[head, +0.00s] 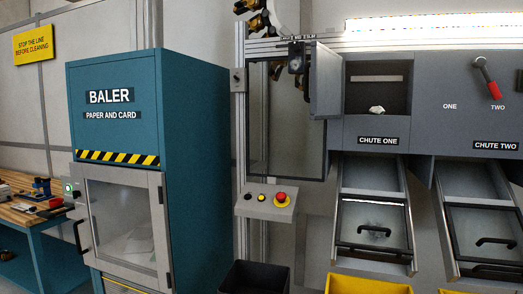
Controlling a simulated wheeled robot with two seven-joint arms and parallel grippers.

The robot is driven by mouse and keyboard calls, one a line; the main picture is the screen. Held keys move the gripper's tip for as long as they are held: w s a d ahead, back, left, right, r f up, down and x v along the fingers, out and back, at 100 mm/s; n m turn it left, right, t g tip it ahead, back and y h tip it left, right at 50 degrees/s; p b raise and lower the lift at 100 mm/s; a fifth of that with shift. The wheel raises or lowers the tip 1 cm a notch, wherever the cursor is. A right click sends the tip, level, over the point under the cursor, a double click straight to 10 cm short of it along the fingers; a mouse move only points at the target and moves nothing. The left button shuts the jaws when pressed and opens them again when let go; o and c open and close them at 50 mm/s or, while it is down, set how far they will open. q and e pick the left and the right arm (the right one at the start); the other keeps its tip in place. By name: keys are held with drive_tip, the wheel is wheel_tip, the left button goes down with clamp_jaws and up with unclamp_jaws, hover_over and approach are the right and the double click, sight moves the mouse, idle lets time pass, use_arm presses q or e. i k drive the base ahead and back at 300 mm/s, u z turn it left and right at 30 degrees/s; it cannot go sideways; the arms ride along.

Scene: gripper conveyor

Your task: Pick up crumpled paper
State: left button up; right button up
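A small crumpled white piece (376,110), which looks like crumpled paper, lies in the dark recess above the sign CHUTE ONE, near the recess's front edge. The recess (378,90) is open at the front, and a grey hinged door (326,82) stands swung out at its left. Neither of my grippers is in view.
A teal baler (117,135) stands left, with pale material behind its window. A control box with a red button (281,197) sits mid-picture. Two sloping chutes (374,188) (478,181) have handled flaps. A black bin (255,279) and a yellow bin (366,286) stand below.

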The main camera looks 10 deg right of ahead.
sight(378, 110)
drive_tip(key=u, duration=1.05)
drive_tip(key=i, duration=1.9)
drive_tip(key=z, duration=5.1)
drive_tip(key=i, duration=0.5)
drive_tip(key=u, duration=0.05)
